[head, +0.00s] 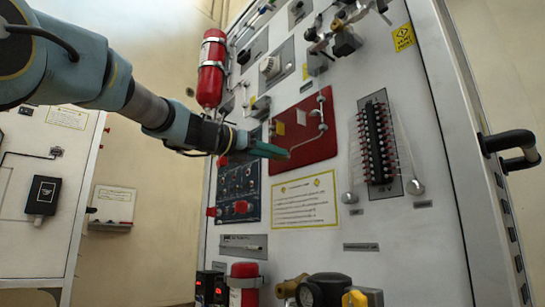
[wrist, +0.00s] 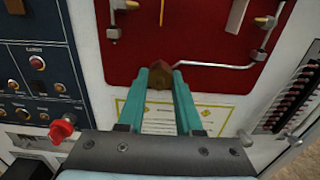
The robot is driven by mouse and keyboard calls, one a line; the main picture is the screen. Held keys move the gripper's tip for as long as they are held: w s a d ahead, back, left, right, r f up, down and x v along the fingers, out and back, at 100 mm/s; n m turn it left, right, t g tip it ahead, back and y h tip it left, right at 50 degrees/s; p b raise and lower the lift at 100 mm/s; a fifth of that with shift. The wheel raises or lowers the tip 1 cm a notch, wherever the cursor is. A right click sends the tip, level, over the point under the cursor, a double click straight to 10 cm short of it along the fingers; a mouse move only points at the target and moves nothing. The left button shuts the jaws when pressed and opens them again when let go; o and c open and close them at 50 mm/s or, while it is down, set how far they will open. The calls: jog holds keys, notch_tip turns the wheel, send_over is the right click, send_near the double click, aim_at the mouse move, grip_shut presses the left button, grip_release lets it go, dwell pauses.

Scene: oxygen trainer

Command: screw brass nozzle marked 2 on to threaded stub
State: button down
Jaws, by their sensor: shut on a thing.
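My gripper (wrist: 160,85) is shut on a small brass nozzle (wrist: 159,75), which shows between the green fingertips in the wrist view. Its mark cannot be read. In the head view my gripper (head: 287,154) reaches in from the left, in front of the lower left part of a red panel (head: 315,150). A thin pale tube (wrist: 225,67) with brass fittings runs across this panel. Brass fittings (wrist: 125,4) also show at the panel's upper left in the wrist view. I cannot tell which fitting is the threaded stub, or whether the nozzle touches anything.
A dark blue control panel (head: 238,180) with red knobs lies left of the red panel. A black terminal strip (head: 376,140) is to the right. A red cylinder (head: 211,70) hangs at upper left, near my arm. A yellow-bordered label (head: 305,200) sits below the red panel.

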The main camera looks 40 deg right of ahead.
jog(key=shift+f+m+b, duration=0.3)
jog(key=shift+m+b, duration=0.35)
jog(key=shift+m, duration=0.35)
jog(key=shift+r, duration=0.15)
jog(key=shift+m, duration=0.3)
jog(key=shift+m+b, duration=0.3)
jog(key=shift+b, duration=0.15)
jog(key=c, duration=0.6)
grip_release()
jog(key=shift+r, duration=0.1)
jog(key=shift+a, duration=0.1)
